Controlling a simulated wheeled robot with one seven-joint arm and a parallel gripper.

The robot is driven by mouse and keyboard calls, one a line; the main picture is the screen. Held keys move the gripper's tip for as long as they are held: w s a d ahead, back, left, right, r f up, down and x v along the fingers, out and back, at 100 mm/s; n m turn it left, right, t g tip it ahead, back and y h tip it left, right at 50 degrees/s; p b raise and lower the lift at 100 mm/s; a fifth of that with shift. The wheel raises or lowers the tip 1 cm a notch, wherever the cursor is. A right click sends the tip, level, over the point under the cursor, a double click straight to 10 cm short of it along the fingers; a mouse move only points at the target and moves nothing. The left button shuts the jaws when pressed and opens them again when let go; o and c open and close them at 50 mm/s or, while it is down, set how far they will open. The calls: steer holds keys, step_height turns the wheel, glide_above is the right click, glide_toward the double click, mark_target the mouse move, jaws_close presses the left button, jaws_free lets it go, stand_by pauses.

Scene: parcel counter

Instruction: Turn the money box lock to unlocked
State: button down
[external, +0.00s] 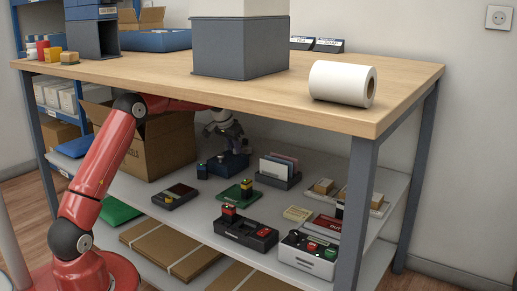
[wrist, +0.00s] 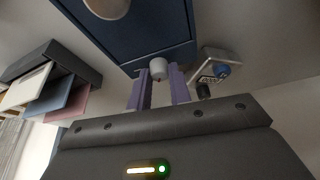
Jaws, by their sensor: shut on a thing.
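The money box appears to be the dark blue box (wrist: 150,35) at the top of the wrist view; it also shows on the lower shelf in the external view (external: 232,166). A short pale round lock knob (wrist: 157,67) sticks out from its face. My gripper (wrist: 160,88) is shut on the knob, with one purple finger on either side of it. In the external view my gripper (external: 228,143) is under the tabletop, at the blue box, partly hidden by my arm and the table edge. I cannot tell which way the lock is turned.
A card holder (external: 279,172) stands to the right on the shelf (external: 190,225), and a cardboard box (external: 160,145) to the left. The tabletop (external: 290,88) is close above.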

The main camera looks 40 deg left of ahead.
steer(key=c, duration=1.3)
jaws_free()
